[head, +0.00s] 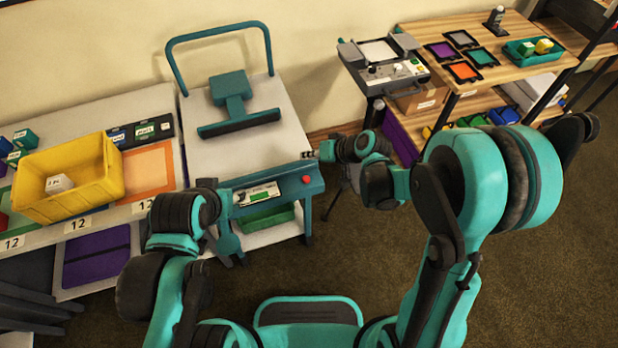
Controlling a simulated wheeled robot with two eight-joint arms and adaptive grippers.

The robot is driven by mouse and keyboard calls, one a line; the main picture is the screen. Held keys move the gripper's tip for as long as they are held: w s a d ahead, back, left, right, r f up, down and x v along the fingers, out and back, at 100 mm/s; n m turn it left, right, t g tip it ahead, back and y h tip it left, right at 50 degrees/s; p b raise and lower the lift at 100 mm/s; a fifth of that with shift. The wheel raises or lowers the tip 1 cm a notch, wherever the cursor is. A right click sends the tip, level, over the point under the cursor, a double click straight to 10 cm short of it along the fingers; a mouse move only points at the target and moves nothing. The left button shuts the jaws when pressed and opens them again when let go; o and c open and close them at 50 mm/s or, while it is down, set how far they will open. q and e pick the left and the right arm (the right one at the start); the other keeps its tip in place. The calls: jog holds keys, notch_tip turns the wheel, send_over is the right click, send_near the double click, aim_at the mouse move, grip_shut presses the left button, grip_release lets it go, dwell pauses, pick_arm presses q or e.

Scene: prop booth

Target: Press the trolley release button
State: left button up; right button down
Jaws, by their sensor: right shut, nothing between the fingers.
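The trolley (217,156) is pale grey with teal trim and a teal push handle at the back. A teal T-shaped piece stands on its top. Its teal front panel (275,192) carries a label with a green strip, and the round red release button (306,179) sits near the panel's right end. My right gripper (308,155) is shut and empty, close to the trolley's front right corner. In the picture it lies just above the button, apart from it. My left arm reaches to the panel's left end; I cannot make out its gripper.
A table on the left holds a yellow crate (104,178) and an orange-edged mat (148,171). At the back right are a small control stand (388,76) and a wooden table (548,64) with coloured trays. The floor right of the trolley is partly clear.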

jog(key=shift+f, duration=0.1)
jog(key=b, duration=0.6)
send_over(308, 179)
notch_tip(308, 179, down, 8)
jog(key=shift+r, duration=0.25)
jog(key=shift+f+b, duration=0.6)
jog(key=shift+f, duration=0.1)
dwell(0.5)
jog(key=shift+f+b, duration=0.25)
jog(key=shift+b, duration=0.25)
jog(key=shift+f+b, duration=0.45)
jog(key=shift+f, duration=0.05)
dwell(0.4)
jog(key=shift+r, duration=0.15)
jog(key=shift+r+p, duration=0.65)
jog(key=shift+r, duration=0.15)
